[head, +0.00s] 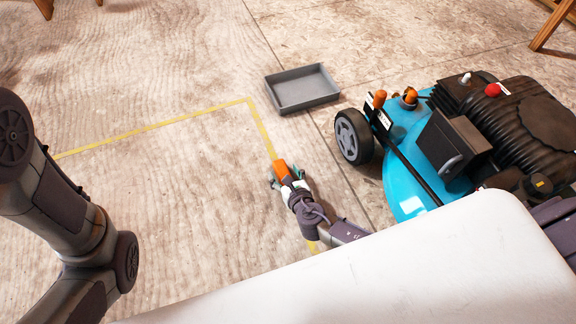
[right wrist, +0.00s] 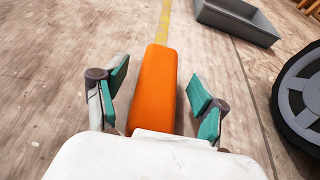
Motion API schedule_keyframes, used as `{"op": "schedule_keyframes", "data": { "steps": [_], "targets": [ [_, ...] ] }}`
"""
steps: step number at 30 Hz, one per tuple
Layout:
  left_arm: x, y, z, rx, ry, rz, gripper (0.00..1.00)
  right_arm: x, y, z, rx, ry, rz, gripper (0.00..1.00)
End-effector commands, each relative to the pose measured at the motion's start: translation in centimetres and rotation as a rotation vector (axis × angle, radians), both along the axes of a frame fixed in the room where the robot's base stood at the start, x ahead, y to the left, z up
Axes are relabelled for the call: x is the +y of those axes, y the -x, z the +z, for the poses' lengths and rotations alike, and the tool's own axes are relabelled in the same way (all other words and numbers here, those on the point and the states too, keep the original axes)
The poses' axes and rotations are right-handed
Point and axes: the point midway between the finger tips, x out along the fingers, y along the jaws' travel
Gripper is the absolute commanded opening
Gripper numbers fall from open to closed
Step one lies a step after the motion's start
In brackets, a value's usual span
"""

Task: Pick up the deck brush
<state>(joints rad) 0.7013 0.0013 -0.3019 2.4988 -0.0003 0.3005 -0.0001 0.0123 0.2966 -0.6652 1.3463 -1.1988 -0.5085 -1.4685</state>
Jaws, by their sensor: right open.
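An orange block (right wrist: 156,82), which looks like the deck brush, lies between the fingers of my right gripper (right wrist: 158,88) in the right wrist view. In the head view, its orange end (head: 281,168) shows just beyond my right gripper (head: 284,180), by the yellow floor line. The teal finger pads stand apart, with a gap on each side of the block, so the gripper is open around it. The block's near end is hidden by my white wrist housing, and no bristles show. My left arm shows at the left, but its gripper is out of view.
A blue mower (head: 405,186) with black wheels stands close to the right of my right gripper. A grey tray (head: 303,104) sits empty on the floor beyond. A yellow line (head: 150,127) marks the floor. The floor left of my right gripper is clear.

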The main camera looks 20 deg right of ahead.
Motion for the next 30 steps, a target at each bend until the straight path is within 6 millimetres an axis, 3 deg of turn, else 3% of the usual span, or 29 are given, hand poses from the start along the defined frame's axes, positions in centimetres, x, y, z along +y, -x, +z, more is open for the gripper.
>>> {"op": "schedule_keyframes", "data": {
  "steps": [8, 20, 30],
  "targets": [
    [-0.06, -0.31, -0.16, 0.007, -0.002, 0.001, 0.0, 0.43, 0.24, -0.21, 0.001, 0.001, 0.001, 0.71],
    [0.16, 0.37, -0.23, -0.007, 0.003, -0.001, 0.0, 0.39, 0.22, -0.22, 0.001, 0.001, 0.001, 0.07],
    [0.07, -0.04, 0.07, 0.001, 0.002, 0.001, 0.0, 0.25, 0.12, 0.06, 0.0, 0.001, 0.0, 0.06]
  ]
}}
